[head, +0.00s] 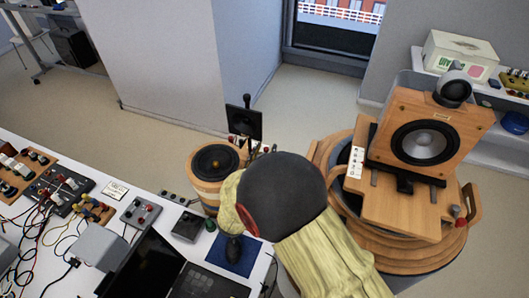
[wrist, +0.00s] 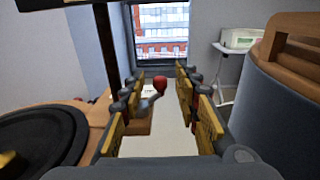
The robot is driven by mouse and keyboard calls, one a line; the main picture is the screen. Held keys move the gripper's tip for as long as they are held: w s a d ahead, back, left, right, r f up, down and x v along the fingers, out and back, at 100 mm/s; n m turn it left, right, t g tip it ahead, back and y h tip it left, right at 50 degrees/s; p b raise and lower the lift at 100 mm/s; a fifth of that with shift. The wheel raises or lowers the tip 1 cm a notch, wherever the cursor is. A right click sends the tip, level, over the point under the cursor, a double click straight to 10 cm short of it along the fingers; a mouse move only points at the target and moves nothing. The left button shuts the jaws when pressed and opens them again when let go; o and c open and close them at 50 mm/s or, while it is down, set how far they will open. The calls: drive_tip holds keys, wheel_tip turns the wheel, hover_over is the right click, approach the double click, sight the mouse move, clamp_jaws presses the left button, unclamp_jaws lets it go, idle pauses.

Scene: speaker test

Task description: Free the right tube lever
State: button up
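The right tube is a wide grey drum with a wooden rim (head: 400,258) and a speaker in a wooden box on top. A lever with a red knob (head: 459,222) is at its right side. The drum also fills the right of the wrist view (wrist: 258,105). The left tube (head: 205,196) is smaller, with a black cone. My gripper (wrist: 157,82) is open, its yellow-padded fingers well apart; in the head view my arm mostly hides it. A red-knobbed lever (wrist: 160,84) shows between the fingers, beside a wooden block on the left tube's side. Contact cannot be told.
A dark panel on a post (head: 244,122) rises by the left tube. A white bench (head: 60,170) with electronics, cables and a laptop (head: 165,270) lies at left. Shelves with a white box (head: 460,55) stand at back right. The floor behind is clear.

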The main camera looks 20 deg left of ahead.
drive_tip(key=shift+c, duration=0.8)
clamp_jaws()
drive_tip(key=n+y, duration=0.1)
drive_tip(key=y, duration=0.1)
drive_tip(key=shift+w+n+y, duration=0.25)
drive_tip(key=shift+n+y, duration=0.15)
drive_tip(key=shift+a+n+y, duration=0.2)
drive_tip(key=shift+n+y, duration=0.4)
drive_tip(key=shift+y, duration=0.4)
drive_tip(key=shift+o, duration=0.7)
unclamp_jaws()
